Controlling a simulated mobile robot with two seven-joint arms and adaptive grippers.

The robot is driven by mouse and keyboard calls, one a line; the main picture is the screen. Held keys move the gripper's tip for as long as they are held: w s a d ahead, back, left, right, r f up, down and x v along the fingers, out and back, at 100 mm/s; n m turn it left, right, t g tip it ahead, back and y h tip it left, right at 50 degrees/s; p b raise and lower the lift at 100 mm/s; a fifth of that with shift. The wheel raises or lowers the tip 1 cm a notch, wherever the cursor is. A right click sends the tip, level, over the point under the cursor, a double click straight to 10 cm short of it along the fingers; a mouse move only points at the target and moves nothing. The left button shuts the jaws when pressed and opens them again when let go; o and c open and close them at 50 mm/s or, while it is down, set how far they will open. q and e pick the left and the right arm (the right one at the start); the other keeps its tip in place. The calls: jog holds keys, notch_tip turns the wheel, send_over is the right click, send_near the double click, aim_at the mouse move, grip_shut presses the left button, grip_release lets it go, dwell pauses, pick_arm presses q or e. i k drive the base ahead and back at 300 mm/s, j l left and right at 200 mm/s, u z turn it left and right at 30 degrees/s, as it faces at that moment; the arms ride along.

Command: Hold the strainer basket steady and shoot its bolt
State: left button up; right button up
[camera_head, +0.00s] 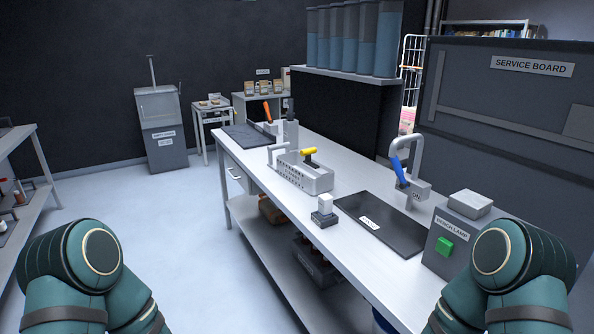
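The strainer basket looks to be the grey slotted box (302,177) on the long white bench, in the middle of the head view. It has a raised grey handle at its left end. A yellow-tipped lever (310,151), perhaps its bolt, sits on top; its exact position is too small to tell. Both my arms show only as teal links at the lower left and lower right. Neither gripper is in the picture, and no arm part touches the basket.
An orange-handled device (268,113) stands farther back. Floor at left is clear.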

aim_at(307, 153)
jog(key=i+j+z, duration=0.15)
jog(key=z, duration=0.25)
jog(key=i+j+z, duration=0.1)
jog(key=z, duration=0.35)
jog(key=i+j+z, duration=0.1)
jog(key=j+z, duration=0.3)
jog(key=i+j+z, duration=0.15)
jog(key=j+z, duration=0.2)
jog(key=j, duration=0.55)
jog(key=i+j+z, duration=0.1)
jog(key=j+z, duration=0.2)
jog(key=j, duration=0.65)
jog(key=j+z, duration=0.1)
jog(key=j, duration=1.85)
